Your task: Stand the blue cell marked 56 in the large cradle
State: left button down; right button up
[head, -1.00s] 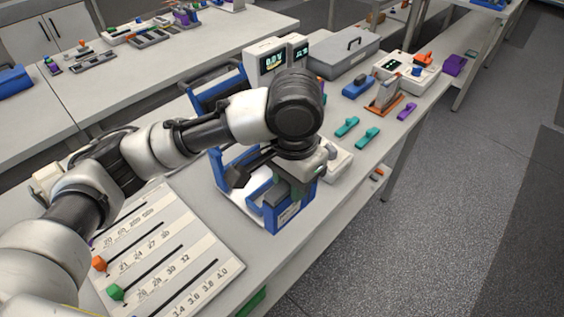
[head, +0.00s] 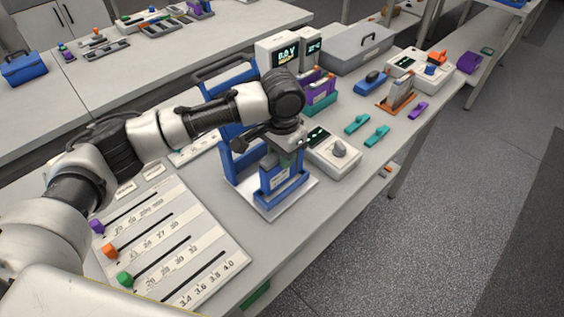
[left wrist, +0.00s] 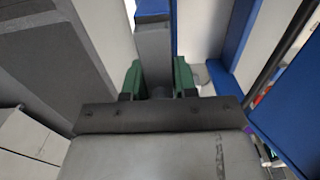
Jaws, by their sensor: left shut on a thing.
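My left gripper (head: 290,160) is over the blue fixture (head: 281,197), which has a white label and a pale base plate and stands near the bench's front edge. In the left wrist view its green fingers (left wrist: 159,82) are shut on a grey bar (left wrist: 154,55) with a blue part at its far end. What the bar belongs to is hidden. A small blue piece (head: 370,83) lies farther back on the bench. I cannot read 56 on anything or tell which holder is the large cradle. My right gripper is not in view.
A slider board (head: 205,205) lies left of the fixture. A white device with a knob (head: 338,151) stands close on its right. Behind are display units (head: 284,58) and a grey case (head: 345,52). Teal pieces (head: 376,136) and an orange holder (head: 396,106) lie to the right.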

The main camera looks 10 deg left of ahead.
pick_arm(q)
notch_tip(320, 180, down, 2)
jog(key=shift+f, duration=0.15)
jog(key=shift+f+p, duration=0.3)
jog(key=shift+f, duration=0.2)
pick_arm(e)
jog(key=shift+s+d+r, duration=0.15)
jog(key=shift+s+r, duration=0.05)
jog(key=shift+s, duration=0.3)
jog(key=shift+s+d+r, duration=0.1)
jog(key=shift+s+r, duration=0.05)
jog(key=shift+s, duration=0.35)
pick_arm(q)
jog(key=c, duration=0.9)
grip_release()
jog(key=shift+s+f, duration=0.1)
jog(key=shift+f, duration=0.05)
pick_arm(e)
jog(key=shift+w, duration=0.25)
pick_arm(q)
notch_tip(320, 180, up, 12)
jog(key=shift+r+b, duration=0.15)
jog(key=shift+b, duration=0.8)
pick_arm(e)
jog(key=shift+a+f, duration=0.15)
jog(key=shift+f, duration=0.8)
pick_arm(q)
jog(key=shift+d, duration=0.1)
